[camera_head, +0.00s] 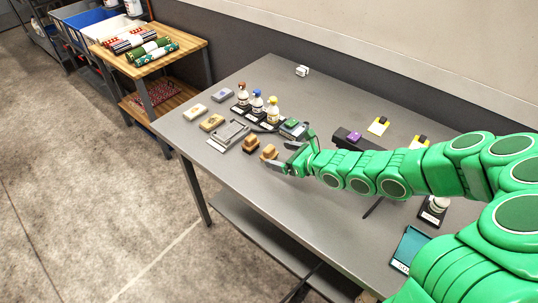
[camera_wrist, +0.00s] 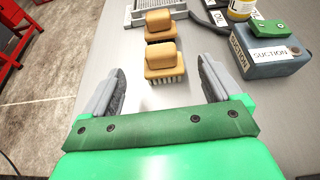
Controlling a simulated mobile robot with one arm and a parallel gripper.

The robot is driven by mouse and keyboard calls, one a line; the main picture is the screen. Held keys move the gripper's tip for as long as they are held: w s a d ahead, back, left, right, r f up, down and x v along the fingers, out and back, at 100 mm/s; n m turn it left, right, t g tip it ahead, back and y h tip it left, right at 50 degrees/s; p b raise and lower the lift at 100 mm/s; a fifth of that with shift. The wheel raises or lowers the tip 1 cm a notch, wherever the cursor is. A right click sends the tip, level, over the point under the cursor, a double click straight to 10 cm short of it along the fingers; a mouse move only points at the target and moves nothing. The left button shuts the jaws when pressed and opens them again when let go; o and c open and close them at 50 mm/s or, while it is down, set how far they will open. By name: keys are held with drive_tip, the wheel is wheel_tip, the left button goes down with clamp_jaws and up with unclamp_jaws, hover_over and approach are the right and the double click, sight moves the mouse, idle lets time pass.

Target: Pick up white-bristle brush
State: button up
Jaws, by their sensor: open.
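The white-bristle brush (camera_wrist: 163,60) has a tan block with a raised grip, and pale bristles show along its near edge in the wrist view. It stands on the grey table, just ahead of my gripper (camera_wrist: 162,78), roughly centred between the fingertips. My gripper is open and empty. In the head view the brush (camera_head: 268,152) is just beyond the fingertips. A second tan brush (camera_wrist: 157,25) stands right behind it in the wrist view; its bristles look dark. It also shows in the head view (camera_head: 250,144).
A grey metal tray (camera_head: 229,135) lies behind the brushes. The table's front edge (camera_head: 215,178) is near; bare tabletop surrounds the near brush's left side.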

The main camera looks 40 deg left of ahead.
sight(265, 151)
drive_tip(key=shift+a+f, duration=0.15)
drive_tip(key=shift+f, duration=0.3)
drive_tip(key=shift+x, duration=3.75)
drive_tip(key=shift+w, duration=0.1)
drive_tip(key=c, duration=1.1)
drive_tip(key=shift+r, duration=0.1)
